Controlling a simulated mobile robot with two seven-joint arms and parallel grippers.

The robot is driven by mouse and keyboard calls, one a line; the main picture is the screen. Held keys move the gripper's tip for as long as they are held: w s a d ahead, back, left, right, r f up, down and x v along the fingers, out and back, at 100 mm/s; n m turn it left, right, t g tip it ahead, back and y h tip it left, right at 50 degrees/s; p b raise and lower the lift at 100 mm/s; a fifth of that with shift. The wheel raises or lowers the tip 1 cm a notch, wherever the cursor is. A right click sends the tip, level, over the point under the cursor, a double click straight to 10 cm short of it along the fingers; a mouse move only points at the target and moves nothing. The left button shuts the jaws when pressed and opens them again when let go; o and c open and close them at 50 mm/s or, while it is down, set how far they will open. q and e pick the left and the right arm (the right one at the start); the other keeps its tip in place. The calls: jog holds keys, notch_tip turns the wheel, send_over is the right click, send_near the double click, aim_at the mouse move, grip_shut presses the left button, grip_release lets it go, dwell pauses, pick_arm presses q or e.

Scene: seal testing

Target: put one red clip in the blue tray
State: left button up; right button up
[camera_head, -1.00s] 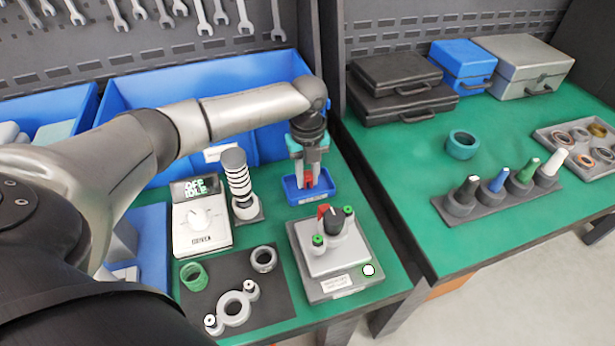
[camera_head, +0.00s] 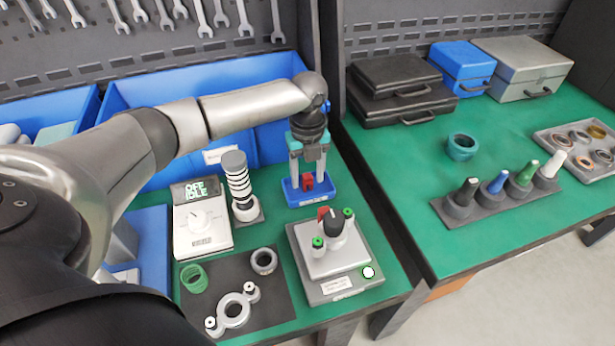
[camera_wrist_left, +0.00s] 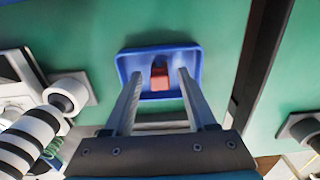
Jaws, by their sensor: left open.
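The blue tray (camera_head: 311,201) stands on the green bench in front of the large blue bin. A red clip (camera_head: 308,182) is inside it. In the left wrist view the clip (camera_wrist_left: 160,78) lies near the middle of the tray (camera_wrist_left: 124,65). My left gripper (camera_head: 308,172) is above the tray, pointing down. Its jaws are open, and in the left wrist view the fingers (camera_wrist_left: 160,74) stand apart on either side of the clip with gaps. My right gripper does not show.
A grey fixture (camera_head: 331,262) with a black knob and a red part stands in front of the tray. A striped column (camera_head: 238,178) and a white OFF/IDLE meter (camera_head: 203,222) stand left of it. The bench edge is to the right.

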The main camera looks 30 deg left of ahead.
aim_at(307, 175)
pick_arm(q)
notch_tip(307, 175, up, 11)
jog(key=p, duration=0.2)
dwell(0.3)
